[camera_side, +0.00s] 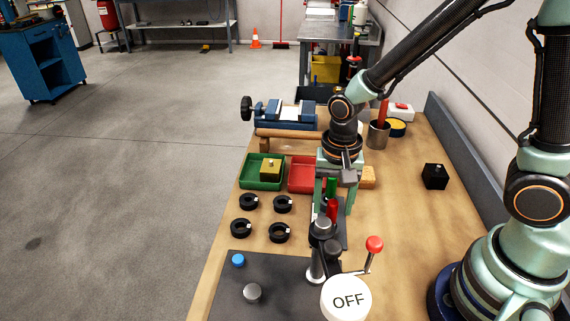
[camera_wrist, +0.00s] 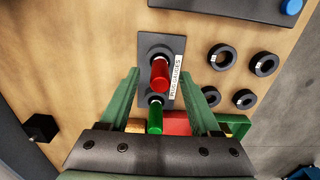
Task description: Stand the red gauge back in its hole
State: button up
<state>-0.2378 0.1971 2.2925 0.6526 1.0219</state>
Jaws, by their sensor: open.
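The red gauge (camera_wrist: 160,75) shows in the wrist view with its pale collar end at a dark round socket on the labelled dark plate (camera_wrist: 175,46). It appears to stand in that socket, but I cannot tell how deep it sits. A green gauge (camera_wrist: 155,118) stands beside it in a second socket. My gripper (camera_wrist: 158,76) is open, one finger on each side of the gauges, apart from the red one. In the side view my gripper (camera_side: 335,207) is over the plate, with the red gauge (camera_side: 332,209) and green gauge (camera_side: 331,187) between its fingers.
A lever post (camera_side: 320,255) with a red knob and an OFF disc (camera_side: 346,299) stand in front. Several black rings (camera_side: 241,229) lie left. Green (camera_side: 250,183) and red (camera_side: 300,178) trays, a vise (camera_side: 285,112) and a cup (camera_side: 378,134) are behind. A black cube (camera_side: 435,176) lies right, with clear bench around it.

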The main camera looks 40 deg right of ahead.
notch_tip(320, 180, up, 12)
dwell(0.5)
dwell(0.4)
jog(key=s+d+r+n+t, duration=0.2)
jog(key=d+r+n+t, duration=0.3)
jog(key=d+n, duration=0.2)
jog(key=shift+d+r+n+t, duration=0.2)
jog(key=shift+r+n+t, duration=0.15)
jog(key=shift+n, duration=0.65)
